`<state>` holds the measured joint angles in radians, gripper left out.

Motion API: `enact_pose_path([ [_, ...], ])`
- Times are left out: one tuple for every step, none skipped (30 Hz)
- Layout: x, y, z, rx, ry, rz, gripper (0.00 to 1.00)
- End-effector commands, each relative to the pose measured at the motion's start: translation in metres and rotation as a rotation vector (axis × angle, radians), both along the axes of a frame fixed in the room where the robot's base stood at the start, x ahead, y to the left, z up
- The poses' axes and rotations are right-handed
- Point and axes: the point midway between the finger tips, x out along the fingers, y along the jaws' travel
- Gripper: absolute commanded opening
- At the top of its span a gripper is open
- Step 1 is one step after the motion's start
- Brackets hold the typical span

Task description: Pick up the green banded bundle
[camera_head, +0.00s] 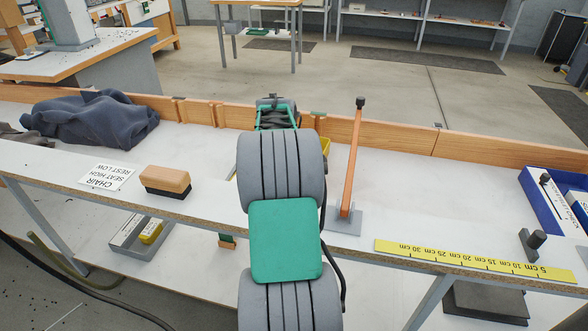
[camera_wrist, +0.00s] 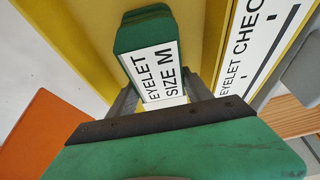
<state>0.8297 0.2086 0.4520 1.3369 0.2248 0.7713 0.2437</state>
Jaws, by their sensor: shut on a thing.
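The green banded bundle (camera_wrist: 145,38) shows in the wrist view as a small green stack with a white band reading "EYELET SIZE M". My gripper (camera_wrist: 162,98) is shut on it, with one grey finger on each side of its near end. The bundle's far green end sticks out beyond the fingers. Yellow surfaces lie behind and beside it; I cannot tell whether it touches them. In the head view my arm hides the bundle and the fingertips.
A yellow container edge (camera_head: 325,146) shows behind my arm. An orange lever (camera_head: 352,160) stands upright close to its right. A brush (camera_head: 166,181), dark cloth (camera_head: 90,120), yellow ruler (camera_head: 460,259) and blue tray (camera_head: 545,215) are on the bench. A low wooden rail (camera_head: 385,133) runs along the back.

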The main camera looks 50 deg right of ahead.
Motion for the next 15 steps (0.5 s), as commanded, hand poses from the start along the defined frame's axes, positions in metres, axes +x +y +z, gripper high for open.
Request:
enact_pose_path([
  [0.0001, 0.0001, 0.0000, 0.000, 0.000, 0.000, 0.43],
  [0.0002, 0.0002, 0.0001, 0.000, 0.000, 0.000, 0.40],
  [0.0002, 0.0002, 0.0001, 0.000, 0.000, 0.000, 0.37],
  [0.0002, 0.0002, 0.0001, 0.000, 0.000, 0.000, 0.35],
  [0.0002, 0.0002, 0.0001, 0.000, 0.000, 0.000, 0.32],
  [0.0002, 0.0002, 0.0001, 0.000, 0.000, 0.000, 0.29],
  [0.0002, 0.0002, 0.0001, 0.000, 0.000, 0.001, 0.26],
  [0.0002, 0.0002, 0.0001, 0.000, 0.000, 0.001, 0.24],
  [0.0002, 0.0002, 0.0001, 0.000, 0.000, 0.001, 0.21],
  [0.0002, 0.0002, 0.0001, 0.000, 0.000, 0.001, 0.18],
  [0.0002, 0.0002, 0.0001, 0.000, 0.000, 0.001, 0.16],
  [0.0002, 0.0002, 0.0001, 0.000, 0.000, 0.001, 0.12],
  [0.0002, 0.0002, 0.0001, 0.000, 0.000, 0.001, 0.10],
  [0.0002, 0.0002, 0.0001, 0.000, 0.000, 0.001, 0.08],
  [0.0003, 0.0003, 0.0000, 0.000, 0.000, 0.001, 0.04],
])
